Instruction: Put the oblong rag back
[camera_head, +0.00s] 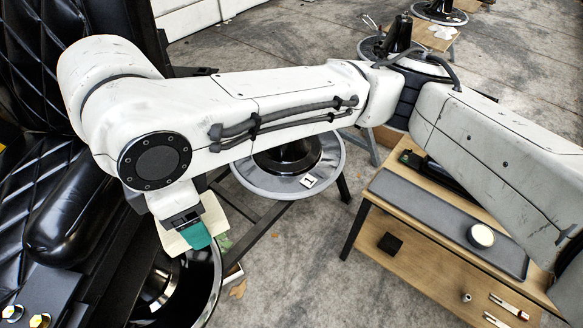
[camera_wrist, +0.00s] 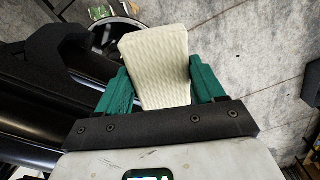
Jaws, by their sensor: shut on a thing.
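A cream, textured oblong rag (camera_wrist: 155,62) stands between the teal fingers of my gripper (camera_wrist: 160,85) in the wrist view. My gripper is shut on it, and its far end sticks out beyond the fingertips. In the head view the rag (camera_head: 172,240) shows as a pale piece beside the teal fingertip of my gripper (camera_head: 195,236). It is held above the round base of the black barber chair, beside the armrest. My wrist covers part of it.
The black quilted chair (camera_head: 40,185) is close at left. A wooden shelf unit at right has a grey mat (camera_head: 408,205) on top, with a round white object (camera_head: 480,236) on it. A round grey stool base (camera_head: 262,180) stands beyond my gripper. Concrete floor lies between.

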